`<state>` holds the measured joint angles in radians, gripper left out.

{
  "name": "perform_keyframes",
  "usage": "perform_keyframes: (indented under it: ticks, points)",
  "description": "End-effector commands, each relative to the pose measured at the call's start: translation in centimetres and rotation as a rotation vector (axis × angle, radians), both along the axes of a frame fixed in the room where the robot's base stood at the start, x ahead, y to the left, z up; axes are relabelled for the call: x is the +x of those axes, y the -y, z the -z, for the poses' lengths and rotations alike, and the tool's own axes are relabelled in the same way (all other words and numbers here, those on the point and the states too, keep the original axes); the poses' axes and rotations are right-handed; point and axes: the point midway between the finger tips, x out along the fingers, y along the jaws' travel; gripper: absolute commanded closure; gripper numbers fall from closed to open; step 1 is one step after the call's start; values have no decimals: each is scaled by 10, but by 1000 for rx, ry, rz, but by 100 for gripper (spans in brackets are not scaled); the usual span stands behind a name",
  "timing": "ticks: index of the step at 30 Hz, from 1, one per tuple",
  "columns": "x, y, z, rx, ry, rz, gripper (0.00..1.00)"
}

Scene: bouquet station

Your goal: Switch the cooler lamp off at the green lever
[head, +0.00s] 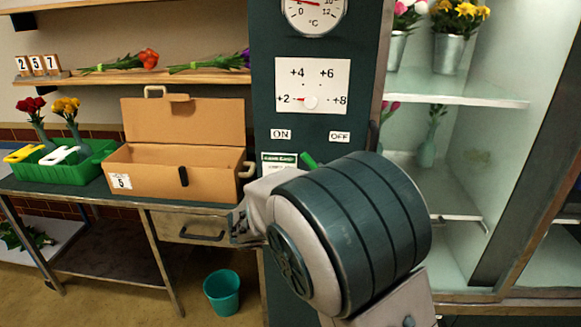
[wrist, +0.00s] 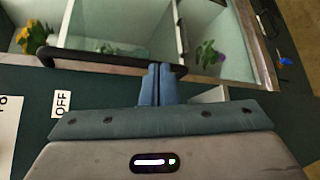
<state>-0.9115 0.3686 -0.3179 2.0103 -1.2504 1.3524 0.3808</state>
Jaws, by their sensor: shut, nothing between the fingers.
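The green lever (head: 308,159) shows in the head view on the dark control panel (head: 262,90), below and between the ON label (head: 281,134) and the OFF label (head: 340,137). Only its tip shows; my arm hides the rest. The lever is not visible in the wrist view, where the OFF label (wrist: 62,103) is at the left. My gripper (wrist: 157,70) is shut and empty, its blue fingers beside a black handle bar (wrist: 105,61) in that picture; whether they touch it I cannot tell. In the head view my arm hides the fingers. The cooler (head: 455,150) looks brightly lit inside.
A dial knob (head: 311,102) sits above the labels. An open cardboard box (head: 160,170) and a green crate (head: 75,174) stand on the bench at left. A teal bucket (head: 222,292) is on the floor. Flower pots stand on the cooler shelf (head: 460,98).

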Motion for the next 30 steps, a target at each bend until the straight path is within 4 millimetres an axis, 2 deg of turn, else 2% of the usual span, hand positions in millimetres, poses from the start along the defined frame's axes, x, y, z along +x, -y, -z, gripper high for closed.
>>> perform_keyframes:
  ticks: [1,6,9,12,17,26,30]
  points:
    - [10,-31,0,-84,42,-75,100]
    - [28,-121,-13,-296,208,-289,100]
    - [28,-159,-17,-368,284,-376,100]
    - [26,-182,-19,-406,328,-428,100]
    - [25,-191,-21,-424,350,-450,100]
    - [27,-189,-22,-422,347,-448,100]
    - [38,-181,-27,-422,347,-446,100]
